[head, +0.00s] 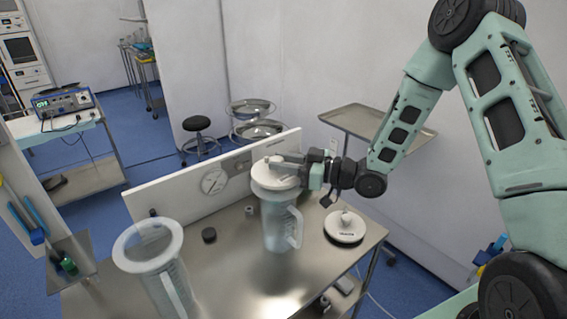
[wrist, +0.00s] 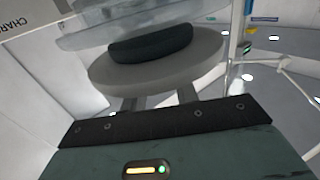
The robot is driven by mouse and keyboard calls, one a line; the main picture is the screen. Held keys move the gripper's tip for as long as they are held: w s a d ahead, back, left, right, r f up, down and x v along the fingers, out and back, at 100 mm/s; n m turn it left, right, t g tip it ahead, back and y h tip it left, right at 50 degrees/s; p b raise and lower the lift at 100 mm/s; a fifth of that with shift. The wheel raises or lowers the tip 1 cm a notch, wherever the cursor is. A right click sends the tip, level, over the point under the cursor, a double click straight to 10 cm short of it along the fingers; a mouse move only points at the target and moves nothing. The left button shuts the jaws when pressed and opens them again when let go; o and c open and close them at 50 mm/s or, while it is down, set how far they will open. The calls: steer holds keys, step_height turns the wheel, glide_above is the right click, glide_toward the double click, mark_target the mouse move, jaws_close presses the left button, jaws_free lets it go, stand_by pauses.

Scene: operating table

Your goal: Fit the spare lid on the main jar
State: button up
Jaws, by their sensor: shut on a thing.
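My gripper (head: 286,159) comes in from the right, shut on the knob of a round white lid (head: 273,177). It holds this lid over a translucent jar with a handle (head: 279,225). In the wrist view the pale lid (wrist: 158,72) shows a dark plug (wrist: 150,44) on its jar side, facing the jar's clear rim (wrist: 140,20). The plug is visible between lid and rim; I cannot tell whether its end is inside the mouth. A second white lid (head: 344,228) lies knob up on the table, right of the jar. A second jar (head: 158,266) stands open at front left.
The metal table (head: 225,283) also bears a small dark puck (head: 209,235) and a small block near the back. A white panel with a dial (head: 214,182) stands along the back edge. A tray stand (head: 372,121) is behind my arm. The table front between the jars is clear.

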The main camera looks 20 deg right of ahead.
steer(key=shift+f+b, duration=1.1)
steer(key=shift+f, duration=0.05)
stand_by(0.6)
steer(key=o, duration=1.1)
steer(key=shift+s+d+f, duration=0.1)
steer(key=shift+s+d, duration=0.15)
steer(key=shift+d, duration=0.2)
steer(key=b+v, duration=0.4)
steer(key=v, duration=1.2)
steer(key=shift+s+d+b, duration=0.1)
steer(key=shift+s+b, duration=0.15)
steer(key=shift+b, duration=0.15)
